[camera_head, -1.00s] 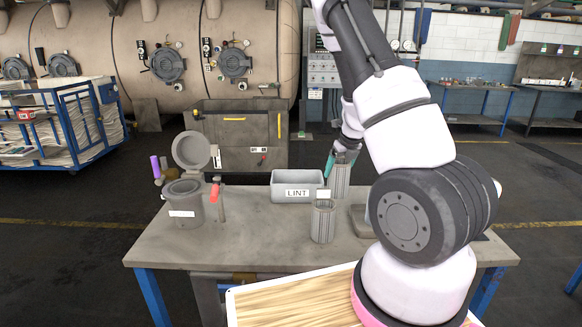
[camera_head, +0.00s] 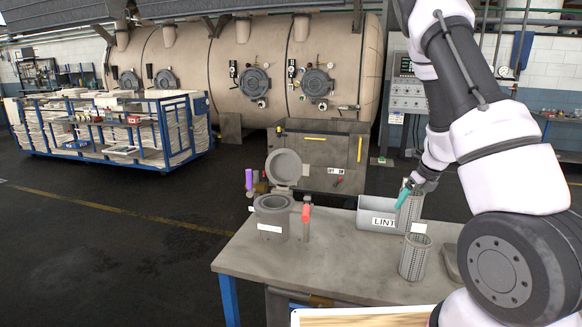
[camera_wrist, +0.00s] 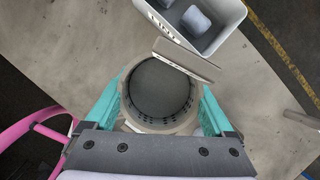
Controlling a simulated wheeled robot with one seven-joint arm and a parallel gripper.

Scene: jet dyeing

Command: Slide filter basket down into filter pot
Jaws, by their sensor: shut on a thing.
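The filter pot (camera_head: 271,222) stands at the left of the workbench. It is grey with a white label, and its round lid (camera_head: 284,168) is tipped up open at the back. My gripper (camera_head: 405,192) has teal fingers and is shut on a grey perforated filter basket (camera_head: 409,208), well to the right of the pot. In the wrist view, the fingers grip both sides of the round basket (camera_wrist: 160,88), and I look down into its dark inside. The basket looks upright. Its lower end is hidden in the head view, so I cannot tell its height above the bench.
A second perforated basket (camera_head: 414,260) with a white tag stands in front of the held one. The grey LINT box (camera_head: 376,222) is just left of the held basket. A red-topped handle (camera_head: 306,213) stands beside the pot. The bench (camera_head: 330,265) is clear between pot and second basket.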

